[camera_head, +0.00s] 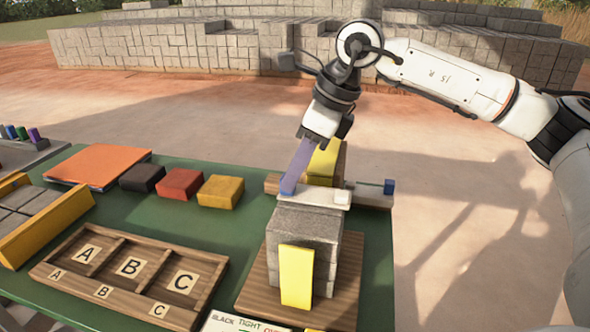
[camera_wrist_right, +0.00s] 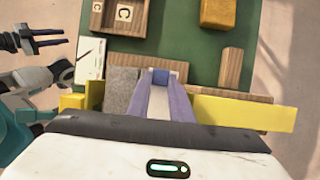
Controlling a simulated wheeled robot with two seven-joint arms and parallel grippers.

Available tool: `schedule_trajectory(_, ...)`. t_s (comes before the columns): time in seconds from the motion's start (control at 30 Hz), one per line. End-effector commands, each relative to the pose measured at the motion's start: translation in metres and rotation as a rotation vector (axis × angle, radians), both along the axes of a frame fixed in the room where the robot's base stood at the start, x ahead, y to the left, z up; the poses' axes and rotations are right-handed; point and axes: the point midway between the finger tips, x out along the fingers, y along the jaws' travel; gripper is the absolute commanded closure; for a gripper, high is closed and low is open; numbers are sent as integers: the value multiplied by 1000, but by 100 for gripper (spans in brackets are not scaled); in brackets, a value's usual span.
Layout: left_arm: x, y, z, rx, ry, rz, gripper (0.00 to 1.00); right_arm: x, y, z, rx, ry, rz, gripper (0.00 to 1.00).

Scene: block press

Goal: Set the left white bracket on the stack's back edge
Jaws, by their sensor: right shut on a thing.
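The grey block stack (camera_head: 305,226) stands on a wooden board (camera_head: 345,290), with a yellow plate (camera_head: 297,276) upright against its front and another yellow plate (camera_head: 326,160) at its back. A white bracket (camera_head: 328,195) lies across the top rear of the stack. My right gripper (camera_head: 290,184) points down at its left end, purple fingers closed around a small blue part (camera_wrist_right: 160,76) that seems to belong to it; the fingers hide the join. A second pale bar with a blue end (camera_head: 389,187) is to the right. My left gripper (camera_wrist_right: 48,38) shows in the wrist view, fingers apart and empty.
A lettered wooden tray (camera_head: 130,272) lies left of the stack. Black, red (camera_head: 180,184) and yellow blocks (camera_head: 220,191) and an orange folder (camera_head: 98,166) sit behind it. A yellow-sided box (camera_head: 45,230) is at far left. Green table shows between them.

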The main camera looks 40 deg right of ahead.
Motion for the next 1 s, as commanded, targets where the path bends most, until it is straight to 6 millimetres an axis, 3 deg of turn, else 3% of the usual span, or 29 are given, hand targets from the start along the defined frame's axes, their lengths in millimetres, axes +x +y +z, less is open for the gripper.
schedule_trajectory(0.03, 0, 0, -1, 0, 0, 0, 69, 0, 0, -1, 0, 0, 0, 100)
schedule_trajectory(0.07, 0, 0, -1, 0, 0, 0, 69, 0, 0, -1, 0, 0, 0, 79)
schedule_trajectory(0.2, 0, 0, -1, 0, 0, 0, 69, 0, 0, -1, 0, 0, 0, 59)
schedule_trajectory(0.57, 0, 0, 0, 3, 2, -2, 69, 0, 0, 0, 0, 0, 0, 59)
schedule_trajectory(1.0, 1, -1, 6, 0, -1, -3, 69, -24, -20, 75, 0, -2, 1, 59)
